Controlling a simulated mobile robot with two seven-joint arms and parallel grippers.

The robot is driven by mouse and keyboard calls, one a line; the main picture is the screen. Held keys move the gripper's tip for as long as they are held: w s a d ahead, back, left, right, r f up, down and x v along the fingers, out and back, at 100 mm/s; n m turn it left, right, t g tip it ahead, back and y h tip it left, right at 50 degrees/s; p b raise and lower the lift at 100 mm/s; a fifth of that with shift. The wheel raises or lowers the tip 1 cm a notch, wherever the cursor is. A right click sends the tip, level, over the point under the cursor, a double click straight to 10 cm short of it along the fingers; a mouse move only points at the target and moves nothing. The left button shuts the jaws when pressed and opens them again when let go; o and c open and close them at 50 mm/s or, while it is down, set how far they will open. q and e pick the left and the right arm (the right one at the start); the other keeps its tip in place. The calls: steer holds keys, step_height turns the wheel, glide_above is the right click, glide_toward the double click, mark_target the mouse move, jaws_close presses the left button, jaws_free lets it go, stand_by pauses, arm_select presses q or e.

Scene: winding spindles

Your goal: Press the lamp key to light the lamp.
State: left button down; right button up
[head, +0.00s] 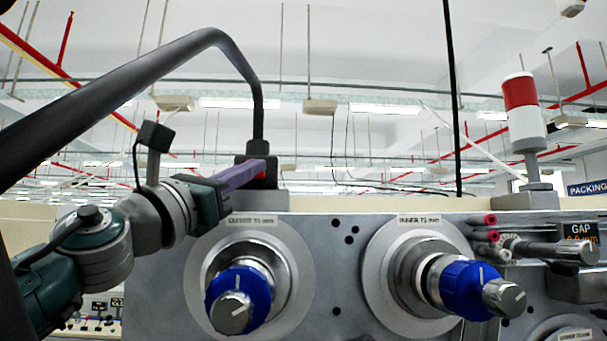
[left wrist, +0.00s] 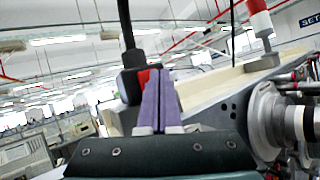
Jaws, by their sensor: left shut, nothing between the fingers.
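A black block (head: 258,147) stands on a grey foot on top of the machine, with a thick black bent tube (head: 225,45) rising from it and running off to the left. A red key (head: 262,182) shows on the block's front, partly covered by my fingers. My left gripper (head: 264,168) has its purple fingers closed together with nothing between them, tips at the key; I cannot tell whether they touch. In the left wrist view the fingers (left wrist: 156,75) overlap the red key (left wrist: 143,77). The tube's end is out of view, so whether a lamp is lit cannot be seen. My right gripper is not in view.
Two blue-collared spindles (head: 240,290) (head: 465,286) stick out of the grey machine front (head: 340,290) below my gripper. A red-and-white beacon (head: 523,110) stands at the right. Red-ended rods (head: 484,220) and a gap display (head: 580,232) are near it. Air above the machine's middle is free.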

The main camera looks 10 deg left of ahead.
arm_select(q)
steer(key=shift+w+a+b, duration=0.1)
steer(key=shift+w+b, duration=0.4)
stand_by(0.8)
steer(key=shift+s+r+p, duration=0.1)
steer(key=shift+s+p, duration=0.4)
steer(key=shift+p, duration=0.3)
steer(key=shift+s+d, duration=0.25)
steer(key=shift+s, duration=0.1)
